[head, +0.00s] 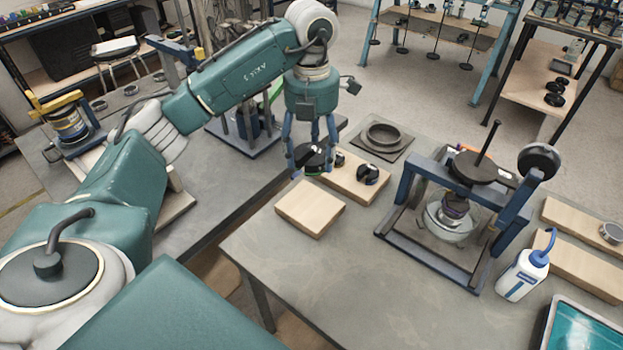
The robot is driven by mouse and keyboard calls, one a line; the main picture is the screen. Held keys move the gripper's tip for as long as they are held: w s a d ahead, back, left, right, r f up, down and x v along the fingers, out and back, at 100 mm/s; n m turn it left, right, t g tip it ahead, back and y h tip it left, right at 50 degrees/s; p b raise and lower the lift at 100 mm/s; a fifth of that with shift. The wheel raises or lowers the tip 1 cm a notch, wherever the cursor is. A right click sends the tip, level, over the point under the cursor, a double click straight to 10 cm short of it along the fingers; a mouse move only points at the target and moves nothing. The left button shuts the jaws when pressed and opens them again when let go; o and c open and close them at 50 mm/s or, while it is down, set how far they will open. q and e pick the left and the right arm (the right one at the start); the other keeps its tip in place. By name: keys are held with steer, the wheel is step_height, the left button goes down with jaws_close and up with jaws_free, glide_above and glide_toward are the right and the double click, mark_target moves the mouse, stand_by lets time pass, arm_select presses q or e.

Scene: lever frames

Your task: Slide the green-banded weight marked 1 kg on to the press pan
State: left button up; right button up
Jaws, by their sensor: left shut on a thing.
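My left gripper (313,155) points down and is shut on a dark round weight (314,162), which shows a trace of green at its lower edge. The fingers partly hide it, and its marking is not readable. The weight is at the left end of a wooden board; I cannot tell whether it touches the board. The press pan (478,168) is a dark round plate with an upright rod, on top of the blue-framed press (405,190) to the right. The pan is bare. My right gripper is not in view.
Two black weights (368,174) (340,159) stand on the wooden board (352,190). A bare wooden block (309,208) lies in front. A dark ring on a plate (384,136) is behind. A white bottle (523,275) stands right of the press. The front tabletop is clear.

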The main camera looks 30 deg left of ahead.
arm_select(q)
step_height(320, 180, up, 9)
steer(key=p, duration=0.4)
steer(key=shift+r, duration=0.15)
steer(key=shift+w, duration=0.1)
stand_by(1.1)
